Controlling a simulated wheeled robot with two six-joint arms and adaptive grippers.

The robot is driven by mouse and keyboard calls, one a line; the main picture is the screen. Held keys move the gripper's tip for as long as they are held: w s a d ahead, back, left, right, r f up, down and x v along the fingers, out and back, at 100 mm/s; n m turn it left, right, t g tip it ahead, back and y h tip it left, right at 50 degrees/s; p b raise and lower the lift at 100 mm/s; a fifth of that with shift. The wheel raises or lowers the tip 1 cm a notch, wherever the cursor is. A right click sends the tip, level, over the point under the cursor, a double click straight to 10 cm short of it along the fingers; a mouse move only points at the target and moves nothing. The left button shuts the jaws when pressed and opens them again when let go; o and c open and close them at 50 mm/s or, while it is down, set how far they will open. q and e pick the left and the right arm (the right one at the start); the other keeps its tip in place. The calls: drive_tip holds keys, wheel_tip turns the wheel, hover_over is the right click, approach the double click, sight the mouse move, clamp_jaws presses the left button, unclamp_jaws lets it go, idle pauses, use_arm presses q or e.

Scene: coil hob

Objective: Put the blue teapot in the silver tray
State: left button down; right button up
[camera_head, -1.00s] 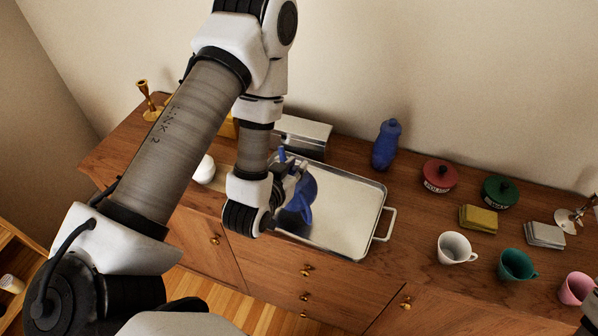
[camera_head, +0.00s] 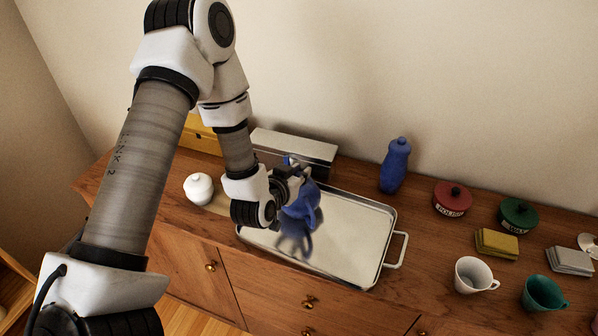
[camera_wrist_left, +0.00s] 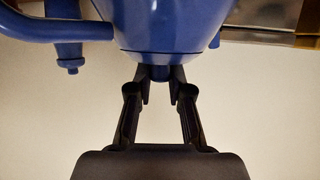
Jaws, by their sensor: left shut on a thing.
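The blue teapot (camera_head: 302,208) is over the left part of the silver tray (camera_head: 350,228) in the head view, with a dark shadow or reflection on the tray beneath it. My left gripper (camera_head: 291,180) is shut on the teapot. In the left wrist view, the fingers of the left gripper (camera_wrist_left: 158,78) close on a small knob of the teapot (camera_wrist_left: 165,25). I cannot tell whether the teapot's base touches the tray. My right gripper is not in view.
A metal box (camera_head: 295,148) stands behind the tray, and a blue bottle (camera_head: 395,166) behind its right end. A white lidded pot (camera_head: 198,188) is at left. Red (camera_head: 452,199) and green (camera_head: 517,214) tins, sponges and cups stand at right. The tray's right part is clear.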

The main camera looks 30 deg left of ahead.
use_arm(q)
drive_tip(key=c, duration=1.5)
unclamp_jaws()
drive_tip(key=shift+s+f, duration=0.1)
drive_tip(key=o, duration=0.4)
